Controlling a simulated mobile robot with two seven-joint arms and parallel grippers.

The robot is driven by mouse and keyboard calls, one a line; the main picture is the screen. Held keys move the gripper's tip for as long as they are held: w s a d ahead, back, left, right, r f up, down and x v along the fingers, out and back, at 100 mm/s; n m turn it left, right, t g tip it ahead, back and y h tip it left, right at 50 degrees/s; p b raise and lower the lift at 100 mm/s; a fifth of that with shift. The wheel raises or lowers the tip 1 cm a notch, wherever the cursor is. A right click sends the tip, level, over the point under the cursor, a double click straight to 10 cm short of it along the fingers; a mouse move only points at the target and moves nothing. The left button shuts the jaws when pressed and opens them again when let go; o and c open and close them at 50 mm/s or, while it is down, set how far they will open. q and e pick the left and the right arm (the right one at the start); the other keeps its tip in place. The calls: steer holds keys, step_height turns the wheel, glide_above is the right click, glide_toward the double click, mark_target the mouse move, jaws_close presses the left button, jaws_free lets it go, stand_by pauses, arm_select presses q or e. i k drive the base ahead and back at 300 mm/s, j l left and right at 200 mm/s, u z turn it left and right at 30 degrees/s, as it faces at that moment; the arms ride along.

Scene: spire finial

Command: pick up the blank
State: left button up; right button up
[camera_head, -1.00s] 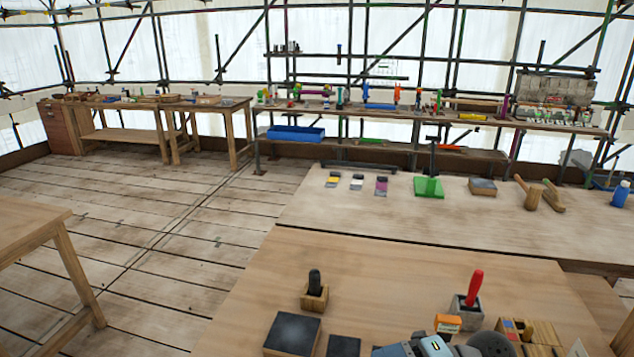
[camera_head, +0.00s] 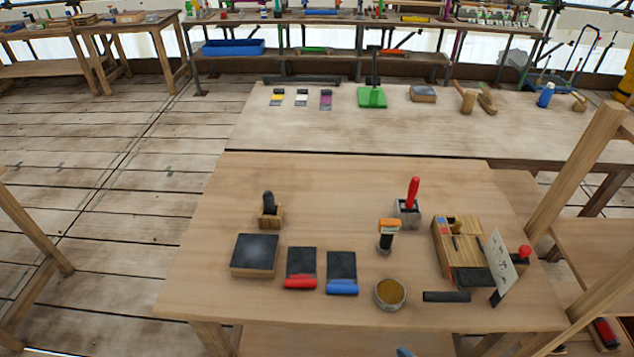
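Neither of my grippers shows in the head view. I cannot tell for sure which thing is the blank. On the near wooden table (camera_head: 330,180), a thick dark-topped square block (camera_head: 255,254) lies at the left. To its right lie two thinner dark plates, one with a red front edge (camera_head: 300,268) and one with a blue front edge (camera_head: 342,270). A round tin with a brownish top (camera_head: 390,293) stands near the front edge. No gripper touches any of these.
A wooden holder with a dark handle (camera_head: 269,212), a red-handled tool in a grey block (camera_head: 410,205), an orange-topped tool (camera_head: 387,236) and a wooden tool box (camera_head: 459,240) stand on the near table. A pale card (camera_head: 500,262) stands upright at right. The table's far-left area is clear.

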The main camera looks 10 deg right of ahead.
mark_target(342, 271)
steer(key=j+z, duration=0.3)
steer(key=j, duration=0.65)
steer(key=j+z, duration=0.3)
steer(key=j, duration=0.7)
